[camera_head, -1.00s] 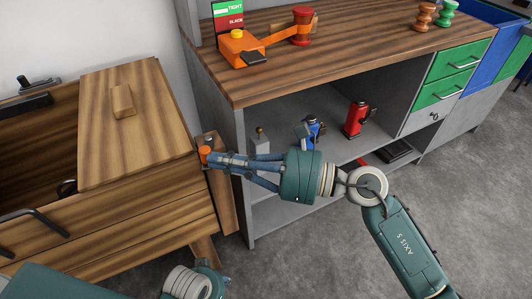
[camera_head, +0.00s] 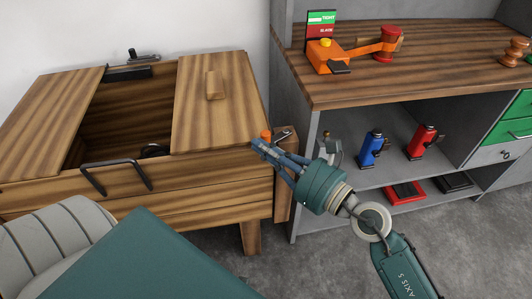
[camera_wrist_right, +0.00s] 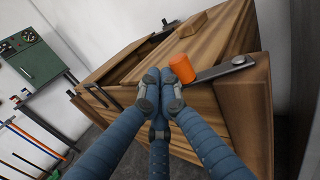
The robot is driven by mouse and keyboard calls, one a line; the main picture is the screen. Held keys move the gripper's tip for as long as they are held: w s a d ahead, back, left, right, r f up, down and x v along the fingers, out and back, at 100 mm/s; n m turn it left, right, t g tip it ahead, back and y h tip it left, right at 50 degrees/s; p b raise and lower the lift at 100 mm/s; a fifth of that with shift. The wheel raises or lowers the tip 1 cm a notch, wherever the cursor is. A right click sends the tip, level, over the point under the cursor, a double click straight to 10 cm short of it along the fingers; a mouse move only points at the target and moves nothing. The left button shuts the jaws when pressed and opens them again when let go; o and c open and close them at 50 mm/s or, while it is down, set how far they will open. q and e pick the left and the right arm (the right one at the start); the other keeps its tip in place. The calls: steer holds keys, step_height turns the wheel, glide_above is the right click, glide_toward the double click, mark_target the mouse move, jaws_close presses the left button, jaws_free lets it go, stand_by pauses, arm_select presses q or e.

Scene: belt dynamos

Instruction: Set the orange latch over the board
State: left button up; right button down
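The orange latch (camera_head: 266,134) is an orange knob on a grey metal bar, pivoted on a wooden post at the chest's right side. In the right wrist view the knob (camera_wrist_right: 182,68) stands upright and the bar (camera_wrist_right: 213,72) runs right to its pivot. The knob appears at the near right corner of the wooden board (camera_head: 195,118), which has a block handle; I cannot tell how far it overlaps. My right gripper (camera_head: 257,145) has its fingertips together, empty, close beside the knob; contact is unclear.
The chest (camera_head: 125,115) is open left of the board, with a black handle (camera_head: 118,165) in front. A grey workbench (camera_head: 335,90) stands right, carrying an orange device (camera_head: 325,60). Blue (camera_head: 371,148) and red (camera_head: 422,140) items stand on its shelf. Floor in front is clear.

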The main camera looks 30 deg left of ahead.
arm_select(q)
steer(key=shift+s+f, duration=0.3)
steer(key=shift+s, duration=0.15)
arm_select(e)
steer(key=shift+w+a, duration=0.25)
steer(key=shift+a, duration=0.75)
steer(key=shift+d, duration=0.1)
